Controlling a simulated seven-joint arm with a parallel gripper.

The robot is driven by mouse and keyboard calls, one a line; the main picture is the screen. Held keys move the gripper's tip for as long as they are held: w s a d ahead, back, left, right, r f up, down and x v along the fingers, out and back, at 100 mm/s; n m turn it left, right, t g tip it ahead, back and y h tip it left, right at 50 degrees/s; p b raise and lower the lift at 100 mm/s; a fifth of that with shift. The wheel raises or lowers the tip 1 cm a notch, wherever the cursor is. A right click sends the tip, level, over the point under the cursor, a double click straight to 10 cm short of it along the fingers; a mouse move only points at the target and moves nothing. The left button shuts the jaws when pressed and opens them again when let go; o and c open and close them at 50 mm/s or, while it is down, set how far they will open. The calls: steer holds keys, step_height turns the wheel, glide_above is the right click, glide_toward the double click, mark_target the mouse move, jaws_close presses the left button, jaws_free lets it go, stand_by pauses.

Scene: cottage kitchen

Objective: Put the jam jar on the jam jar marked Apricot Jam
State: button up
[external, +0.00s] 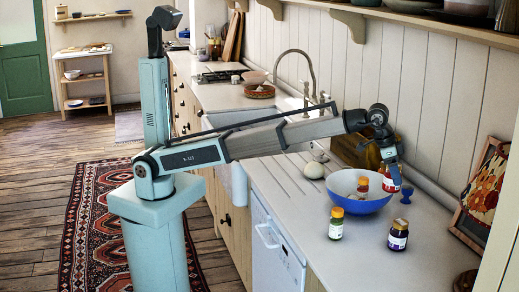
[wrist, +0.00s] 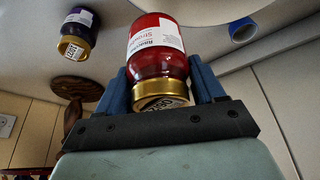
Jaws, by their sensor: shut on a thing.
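My gripper (external: 390,168) is shut on a red jam jar (wrist: 158,55) with a gold lid and a white label that seems to read Strawberry. The held jar also shows in the external view (external: 391,183), in the air by the right rim of a blue bowl. A dark jar (external: 398,236) with a white label stands on the counter at the front right; it also shows in the wrist view (wrist: 77,30), with a gold lid. A yellow-lidded jar (external: 336,224) stands left of it. Another small jar (external: 362,186) shows inside the bowl. I cannot read which is Apricot.
The blue bowl (external: 344,205) stands on the pale counter behind the standing jars. A small blue cup (external: 404,197) is right of the bowl; it also shows in the wrist view (wrist: 243,30). A patterned picture (external: 486,190) leans at the right.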

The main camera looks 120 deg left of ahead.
steer(key=s+a+r+n+y, duration=0.1)
steer(key=s+a+r+n, duration=0.1)
steer(key=a, duration=0.8)
steer(key=s+a+r+n, duration=0.1)
steer(key=s+a+r, duration=0.2)
steer(key=a, duration=0.7)
steer(key=s+a+r+n+y, duration=0.1)
steer(key=s+a+r+n, duration=0.1)
steer(key=a, duration=0.8)
steer(key=shift+n+g, duration=0.4)
steer(key=shift+g, duration=0.1)
steer(key=shift+s+d+f, duration=0.1)
steer(key=shift+s+f, duration=0.1)
steer(key=shift+f, duration=2.35)
steer(key=shift+s+d+f, duration=0.1)
steer(key=shift+s+f, duration=0.05)
steer(key=shift+f, duration=2.35)
steer(key=shift+f, duration=0.15)
steer(key=o, duration=1.3)
steer(key=v, duration=1.2)
